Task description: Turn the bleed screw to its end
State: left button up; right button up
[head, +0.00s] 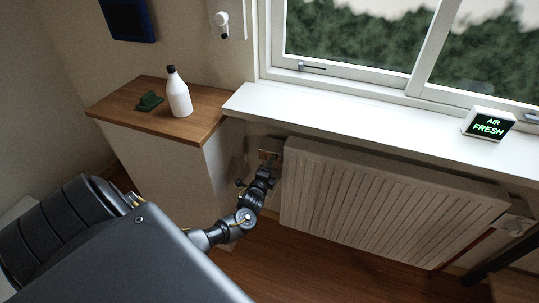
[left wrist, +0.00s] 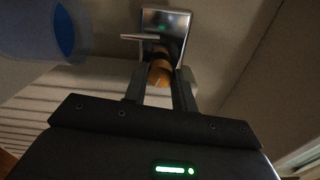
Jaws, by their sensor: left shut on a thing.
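The radiator (head: 380,205) hangs under the window sill. The bleed screw (left wrist: 159,73) shows in the left wrist view as a small brass-coloured round piece in front of a shiny metal plate (left wrist: 166,24). My left gripper (head: 268,167) is at the radiator's upper left corner, beside the wooden-topped cabinet. In the left wrist view its two fingers (left wrist: 160,82) stand on either side of the brass piece and are shut on it. In the head view the gripper hides the screw. How far the screw is turned cannot be told. My right gripper is not in view.
The cabinet (head: 190,128) stands close left of my left gripper, with a white bottle (head: 178,98) and a green item (head: 149,101) on top. The sill (head: 340,122) overhangs the radiator and bears a lit "AIR FRESH" sign (head: 488,124). A blurred blue-and-pale round thing (left wrist: 62,32) is near the left wrist camera.

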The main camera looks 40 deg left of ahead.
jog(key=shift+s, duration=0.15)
pick_arm(q)
jog(key=o, duration=1)
jog(key=shift+p+v, duration=0.45)
jog(key=shift+v, duration=4.95)
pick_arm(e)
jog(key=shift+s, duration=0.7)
